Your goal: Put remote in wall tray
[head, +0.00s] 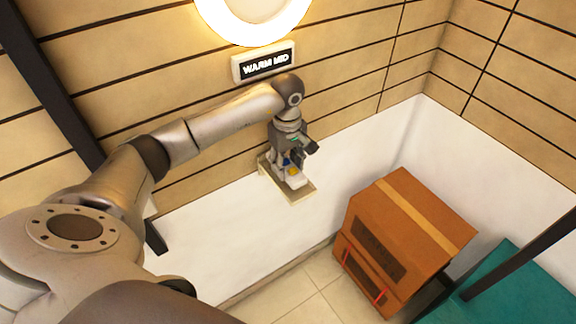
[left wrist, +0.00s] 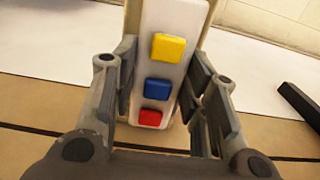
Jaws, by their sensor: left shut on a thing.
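The remote (left wrist: 166,75) is white with a yellow, a blue and a red button. In the left wrist view it lies between the two fingers of my left gripper (left wrist: 165,105), which is shut on it. In the head view my left gripper (head: 292,163) is low against the wall, at the wall tray (head: 301,194). The tray is a small beige ledge on the wall. The remote (head: 297,176) shows there just over the tray, partly hidden by the fingers; I cannot tell whether it touches the tray. My right gripper is not in view.
An orange-brown box (head: 408,230) stands right of the tray. A teal surface (head: 528,290) is at the lower right. Tiled floor (head: 310,295) shows below.

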